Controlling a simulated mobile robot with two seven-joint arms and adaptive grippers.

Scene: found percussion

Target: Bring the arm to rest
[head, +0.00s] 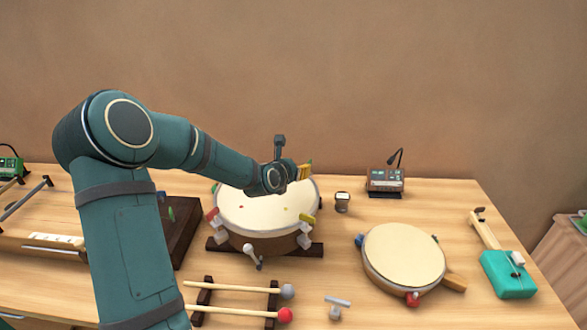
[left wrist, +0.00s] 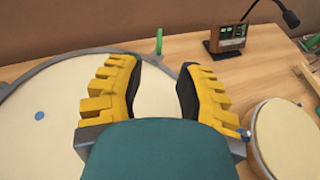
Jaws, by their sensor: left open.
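My left arm reaches in from the left in the head view, and its left gripper (head: 300,172) hangs above the back right part of a large drum (head: 255,215). The left wrist view shows the same gripper (left wrist: 157,75) with two yellow, black-padded fingers apart and nothing between them. The drum's pale skin (left wrist: 50,120) spreads under and left of the fingers there. I cannot tell the exact height of the gripper over the drum. My right gripper is in neither view.
Two mallets (head: 284,315) lie on a dark rack in front of the drum. A smaller round drum (head: 403,255), a device with a microphone (head: 386,181) and a teal block instrument (head: 508,275) stand to the right.

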